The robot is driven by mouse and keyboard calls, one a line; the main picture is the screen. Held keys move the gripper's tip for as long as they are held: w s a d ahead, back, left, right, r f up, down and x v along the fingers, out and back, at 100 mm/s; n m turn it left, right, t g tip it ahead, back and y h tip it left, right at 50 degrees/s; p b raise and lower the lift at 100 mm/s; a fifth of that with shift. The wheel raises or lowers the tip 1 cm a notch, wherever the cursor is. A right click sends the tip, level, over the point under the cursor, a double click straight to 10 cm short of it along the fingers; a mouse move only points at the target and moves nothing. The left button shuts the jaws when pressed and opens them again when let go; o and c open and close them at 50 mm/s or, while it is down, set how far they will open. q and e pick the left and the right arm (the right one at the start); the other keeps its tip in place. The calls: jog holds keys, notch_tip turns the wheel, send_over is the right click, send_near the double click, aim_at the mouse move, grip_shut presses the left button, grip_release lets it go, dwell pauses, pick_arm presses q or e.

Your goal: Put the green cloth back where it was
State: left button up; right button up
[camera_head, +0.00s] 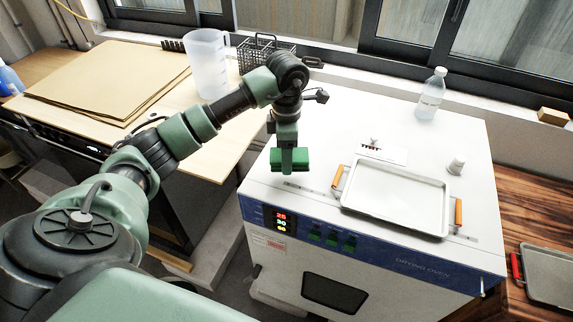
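The green cloth (301,158) is a small folded pad at the left part of the white drying oven's top. My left gripper (287,160) points straight down at it. One finger shows in front of the cloth, with green on both sides of it. The gripper looks shut on the cloth; the far finger is hidden. I cannot tell whether the cloth touches the oven top or hangs just above it. My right gripper is not in view.
A plastic jug (208,65) and a black wire basket (262,52) stand behind my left arm.

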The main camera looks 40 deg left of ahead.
pick_arm(q)
jog(key=shift+f, duration=0.6)
notch_tip(320, 180, down, 4)
jog(key=shift+r+p, duration=0.15)
jog(key=shift+p, duration=0.4)
jog(key=o, duration=1.2)
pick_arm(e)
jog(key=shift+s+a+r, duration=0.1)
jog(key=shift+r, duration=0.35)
